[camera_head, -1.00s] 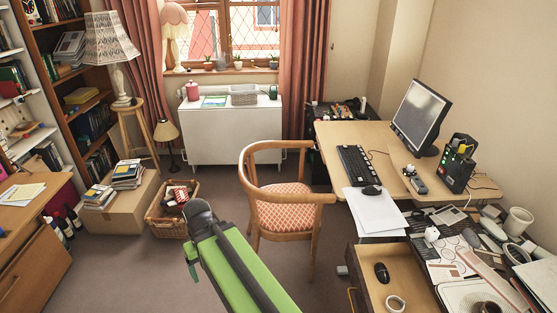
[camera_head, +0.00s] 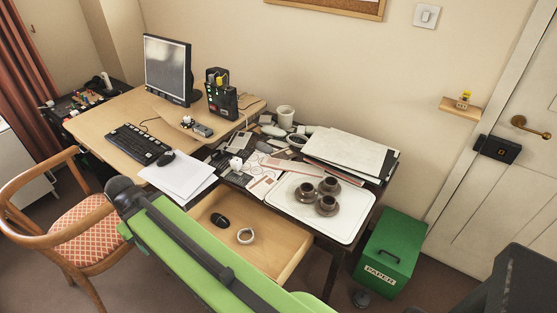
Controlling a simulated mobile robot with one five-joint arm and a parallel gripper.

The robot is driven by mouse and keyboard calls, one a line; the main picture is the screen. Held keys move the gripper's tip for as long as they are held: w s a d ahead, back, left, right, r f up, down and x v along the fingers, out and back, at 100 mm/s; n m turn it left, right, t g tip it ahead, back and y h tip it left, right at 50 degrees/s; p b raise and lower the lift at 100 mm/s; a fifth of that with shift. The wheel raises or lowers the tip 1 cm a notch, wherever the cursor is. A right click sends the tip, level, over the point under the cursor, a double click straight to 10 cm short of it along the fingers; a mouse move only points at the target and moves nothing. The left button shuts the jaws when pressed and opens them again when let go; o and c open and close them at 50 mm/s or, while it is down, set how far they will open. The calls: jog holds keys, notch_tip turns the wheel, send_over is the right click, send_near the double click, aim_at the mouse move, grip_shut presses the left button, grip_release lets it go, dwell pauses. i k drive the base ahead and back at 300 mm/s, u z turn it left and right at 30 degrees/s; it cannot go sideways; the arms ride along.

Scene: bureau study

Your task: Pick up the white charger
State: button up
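A small white block-shaped object (camera_head: 235,163), which looks like the white charger, sits among clutter on the dark desk (camera_head: 334,217), behind the open drawer and right of the white papers. It is small in view, so its exact form is hard to tell. My green arm crosses the lower part of the picture in front of the desk. My gripper cannot be made out in this view.
A wooden chair (camera_head: 75,222) stands left; a green paper bin (camera_head: 392,250) stands right.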

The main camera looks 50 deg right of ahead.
aim_at(236, 164)
jog(key=z, duration=1.15)
jog(key=k, duration=0.85)
jog(key=u, duration=0.1)
jog(key=i, duration=0.85)
jog(key=z, duration=0.2)
jog(key=k, duration=0.65)
jog(key=u, duration=0.65)
jog(key=i, duration=0.85)
jog(key=u, duration=0.75)
jog(key=i, duration=0.95)
jog(key=z, duration=0.1)
